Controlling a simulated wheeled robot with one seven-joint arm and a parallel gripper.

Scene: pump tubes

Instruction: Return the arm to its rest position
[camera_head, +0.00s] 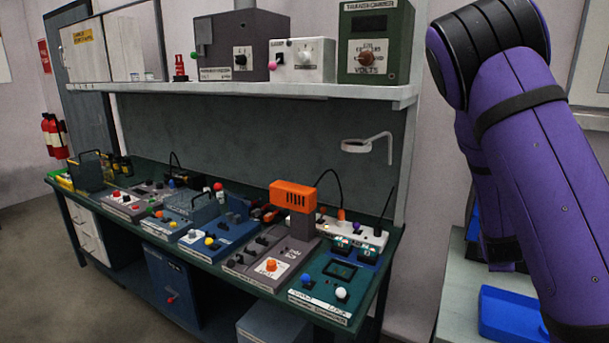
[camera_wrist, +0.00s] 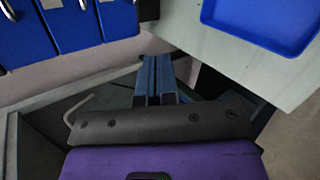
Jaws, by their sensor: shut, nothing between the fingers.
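My purple arm stands folded at the right of the head view. Its upper link rises to a dark joint at the top, and a second purple link hangs down behind the front one. My gripper (camera_wrist: 157,62) shows in the wrist view as two blue fingers side by side, closed together, with nothing held between them. The fingers extend from a dark grey bar above a purple housing. In the head view I cannot make out the fingers, as the front arm link hides much of that area.
A green workbench (camera_head: 370,285) with several control boxes fills the head view's middle, under a white shelf (camera_head: 250,91). A blue tray (camera_wrist: 262,20) lies on a pale surface by my arm. Blue bins (camera_wrist: 72,22) are at the wrist view's upper left.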

